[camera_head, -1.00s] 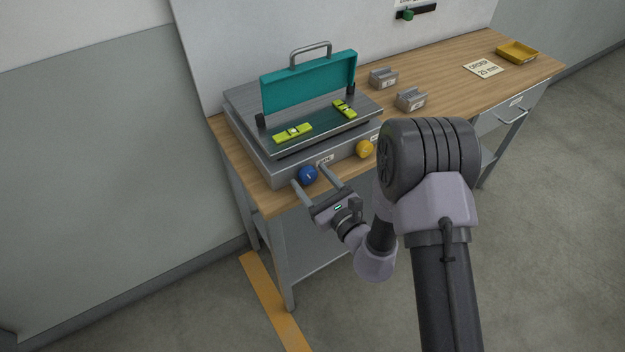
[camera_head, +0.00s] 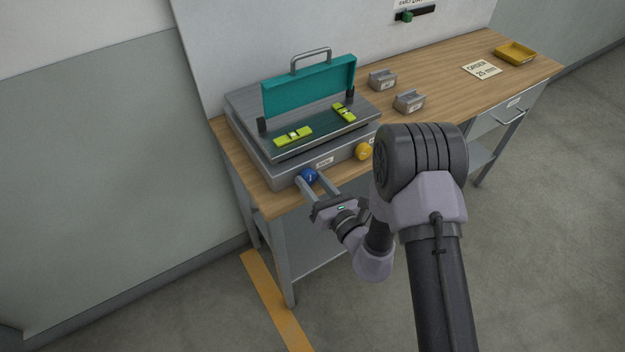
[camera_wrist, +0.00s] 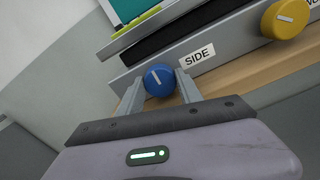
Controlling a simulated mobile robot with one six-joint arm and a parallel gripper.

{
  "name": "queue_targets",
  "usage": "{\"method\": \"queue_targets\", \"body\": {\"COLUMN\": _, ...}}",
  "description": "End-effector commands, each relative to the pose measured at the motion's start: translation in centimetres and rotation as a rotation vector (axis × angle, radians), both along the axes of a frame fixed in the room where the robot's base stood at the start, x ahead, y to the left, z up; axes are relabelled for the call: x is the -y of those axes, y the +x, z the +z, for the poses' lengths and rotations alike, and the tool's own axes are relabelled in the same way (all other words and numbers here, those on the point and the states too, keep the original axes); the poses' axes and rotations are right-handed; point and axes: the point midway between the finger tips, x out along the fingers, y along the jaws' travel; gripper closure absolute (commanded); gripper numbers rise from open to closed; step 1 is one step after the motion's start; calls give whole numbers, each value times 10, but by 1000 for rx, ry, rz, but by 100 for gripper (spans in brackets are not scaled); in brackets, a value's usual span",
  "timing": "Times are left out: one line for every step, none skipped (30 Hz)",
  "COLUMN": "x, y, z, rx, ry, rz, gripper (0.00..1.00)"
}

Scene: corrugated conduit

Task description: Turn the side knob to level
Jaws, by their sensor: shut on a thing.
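The blue side knob (camera_wrist: 159,80) sits on the front face of the grey tilting device, beside a label reading SIDE (camera_wrist: 198,55). My gripper (camera_wrist: 159,88) is shut on the blue knob, one finger on each side; the knob also shows in the head view (camera_head: 309,175). The knob's white mark is tilted slightly off vertical in the wrist view. Two yellow-green spirit levels lie on the device's top plate: one at the front left (camera_head: 293,135) and one at the right (camera_head: 344,112). Their bubbles are too small to read.
A yellow knob (camera_head: 364,151) is on the same front face, to the right. A teal hinged bar (camera_head: 308,85) with a handle stands at the plate's back. Two grey blocks (camera_head: 383,79) (camera_head: 409,101), an order card (camera_head: 482,70) and a yellow tray (camera_head: 516,53) are on the wooden bench.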

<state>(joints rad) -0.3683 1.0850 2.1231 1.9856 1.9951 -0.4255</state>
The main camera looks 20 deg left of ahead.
Motion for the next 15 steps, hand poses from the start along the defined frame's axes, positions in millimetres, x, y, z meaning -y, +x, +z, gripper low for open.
{"method": "queue_targets", "body": {"x": 0, "y": 0, "z": 0, "rx": 0, "ry": 0, "rz": 0, "gripper": 98}}
{"method": "queue_targets", "body": {"x": 0, "y": 0, "z": 0, "rx": 1, "ry": -1, "rz": 0, "gripper": 56}}
{"method": "queue_targets", "body": {"x": 0, "y": 0, "z": 0, "rx": 1, "ry": -1, "rz": 0, "gripper": 48}}
{"method": "queue_targets", "body": {"x": 0, "y": 0, "z": 0, "rx": 1, "ry": -1, "rz": 0, "gripper": 42}}
{"method": "queue_targets", "body": {"x": 0, "y": 0, "z": 0, "rx": 1, "ry": -1, "rz": 0, "gripper": 36}}
{"method": "queue_targets", "body": {"x": 0, "y": 0, "z": 0, "rx": 1, "ry": -1, "rz": 0, "gripper": 36}}
{"method": "queue_targets", "body": {"x": 0, "y": 0, "z": 0, "rx": 2, "ry": -1, "rz": 0, "gripper": 36}}
{"method": "queue_targets", "body": {"x": 0, "y": 0, "z": 0, "rx": 2, "ry": -1, "rz": 0, "gripper": 36}}
{"method": "queue_targets", "body": {"x": 0, "y": 0, "z": 0, "rx": 2, "ry": -1, "rz": 0, "gripper": 36}}
{"method": "queue_targets", "body": {"x": 0, "y": 0, "z": 0, "rx": 2, "ry": -1, "rz": 0, "gripper": 36}}
{"method": "queue_targets", "body": {"x": 0, "y": 0, "z": 0, "rx": 2, "ry": -1, "rz": 0, "gripper": 36}}
{"method": "queue_targets", "body": {"x": 0, "y": 0, "z": 0, "rx": 2, "ry": -1, "rz": 0, "gripper": 36}}
{"method": "queue_targets", "body": {"x": 0, "y": 0, "z": 0, "rx": 2, "ry": -1, "rz": 0, "gripper": 36}}
{"method": "queue_targets", "body": {"x": 0, "y": 0, "z": 0, "rx": 2, "ry": -1, "rz": 0, "gripper": 36}}
{"method": "queue_targets", "body": {"x": 2, "y": -1, "z": 0, "rx": 1, "ry": -2, "rz": 0, "gripper": 36}}
